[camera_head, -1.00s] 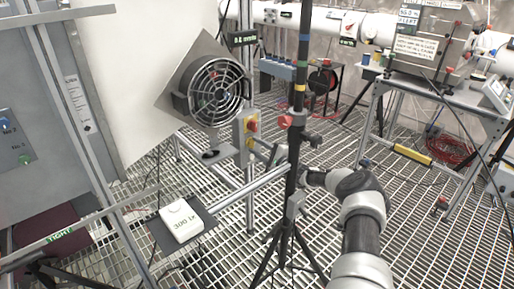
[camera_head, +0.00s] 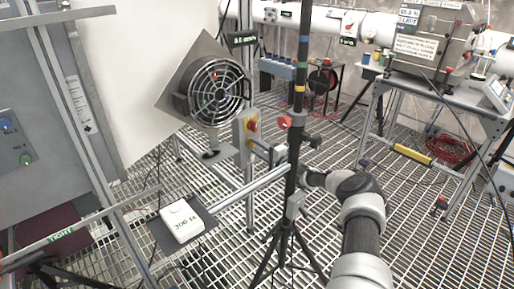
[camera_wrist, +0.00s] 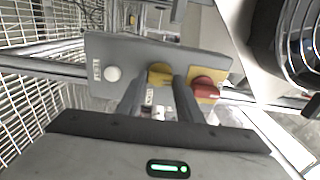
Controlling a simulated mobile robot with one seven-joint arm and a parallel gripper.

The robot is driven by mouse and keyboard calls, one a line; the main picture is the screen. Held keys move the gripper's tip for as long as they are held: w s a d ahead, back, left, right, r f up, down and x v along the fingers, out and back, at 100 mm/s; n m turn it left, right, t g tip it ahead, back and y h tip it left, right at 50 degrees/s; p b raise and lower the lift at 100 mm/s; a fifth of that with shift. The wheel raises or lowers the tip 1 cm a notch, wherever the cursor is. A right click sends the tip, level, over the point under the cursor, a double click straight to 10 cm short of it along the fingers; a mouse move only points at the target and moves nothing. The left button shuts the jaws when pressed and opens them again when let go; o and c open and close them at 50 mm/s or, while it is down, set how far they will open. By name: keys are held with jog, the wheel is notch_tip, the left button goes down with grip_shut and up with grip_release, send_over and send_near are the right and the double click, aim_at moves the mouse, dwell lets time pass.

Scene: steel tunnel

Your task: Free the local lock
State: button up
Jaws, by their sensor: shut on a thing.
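In the wrist view a grey control panel (camera_wrist: 112,50) carries a white round button (camera_wrist: 113,73) at its left, a yellow round part (camera_wrist: 160,76) in the middle and a red knob (camera_wrist: 205,88) on a yellow plate at its right. My gripper (camera_wrist: 158,80) has its two dark fingers at the yellow part, shut on it. The fingers partly hide it, so its exact shape and turn cannot be told. In the head view the control box (camera_head: 240,141) with its red knob (camera_head: 253,126) stands on a post. My gripper (camera_head: 268,154) reaches it, partly hidden by a black pole.
The black tripod pole (camera_head: 292,160) stands close beside my arm. A caged fan (camera_head: 217,92) is just left of the box. A light meter (camera_head: 181,221) sits on a dark plate, front left. A steel bench (camera_head: 440,90) is back right. Grating floor is open on the right.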

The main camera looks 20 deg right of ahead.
jog(key=o, duration=1.1)
